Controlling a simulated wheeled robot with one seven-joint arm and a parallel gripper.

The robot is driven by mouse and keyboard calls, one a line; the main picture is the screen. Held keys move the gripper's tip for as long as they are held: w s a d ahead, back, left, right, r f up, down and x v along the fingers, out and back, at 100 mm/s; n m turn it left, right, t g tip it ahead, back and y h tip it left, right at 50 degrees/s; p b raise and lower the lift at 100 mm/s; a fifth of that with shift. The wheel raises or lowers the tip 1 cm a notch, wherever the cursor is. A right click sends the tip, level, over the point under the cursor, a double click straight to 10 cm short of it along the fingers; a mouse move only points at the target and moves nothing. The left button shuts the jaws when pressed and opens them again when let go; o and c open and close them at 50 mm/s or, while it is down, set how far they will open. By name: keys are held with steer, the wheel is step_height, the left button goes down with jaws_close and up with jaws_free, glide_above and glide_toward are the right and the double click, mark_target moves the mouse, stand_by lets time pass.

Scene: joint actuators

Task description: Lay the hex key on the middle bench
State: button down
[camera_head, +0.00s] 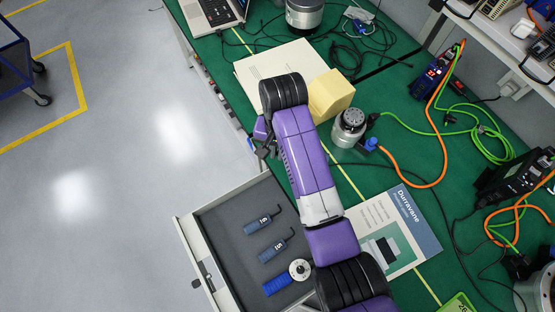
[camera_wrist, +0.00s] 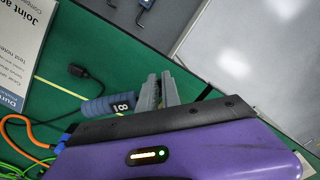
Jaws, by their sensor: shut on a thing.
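My gripper (camera_wrist: 158,90) is shut on a hex key (camera_wrist: 108,105) with a ribbed blue handle marked 8. In the wrist view the handle sticks out to the left of the grey fingers, over green bench surface. I cannot tell how high it is above the bench. The metal shaft of the hex key is hidden by the fingers.
An open drawer (camera_head: 225,228) holds two blue-handled hex keys (camera_head: 265,220) and a blue tool beside a round white disc (camera_head: 299,269). A booklet (camera_head: 405,215), yellow block (camera_head: 330,95), metal actuator (camera_head: 349,127) and cables lie on the bench. Grey floor is at the left.

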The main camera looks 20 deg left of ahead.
mark_target(277, 166)
steer(key=shift+f, duration=2.95)
steer(key=c, duration=1.6)
jaws_free()
steer(key=shift+o, duration=0.2)
step_height(277, 166, up, 12)
steer(key=shift+d, duration=0.25)
